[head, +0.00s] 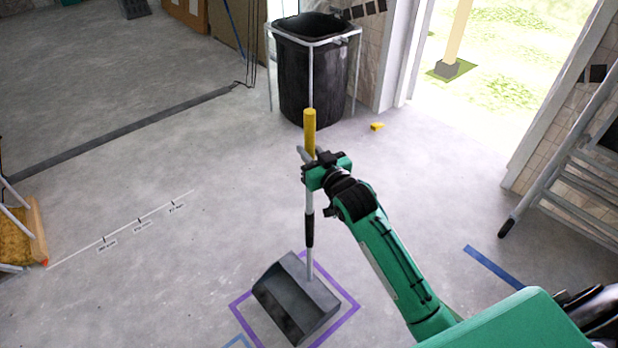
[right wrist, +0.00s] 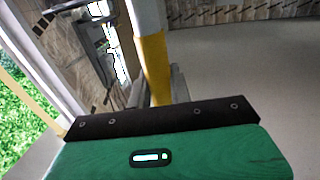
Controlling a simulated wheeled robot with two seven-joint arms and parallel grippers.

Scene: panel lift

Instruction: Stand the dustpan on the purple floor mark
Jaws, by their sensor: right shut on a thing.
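The dustpan (head: 296,300) has a dark grey pan and a long upright grey handle with a yellow grip (head: 309,132) at the top. The pan is over the purple floor mark (head: 346,318), a square outline, and covers part of it. I cannot tell whether the pan touches the floor. In the right wrist view the yellow part (right wrist: 155,66) rises between the grey fingers (right wrist: 158,93). My left gripper is not in view.
A black bin (head: 308,80) in a white frame stands behind the handle. A small yellow object (head: 377,126) lies near it.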

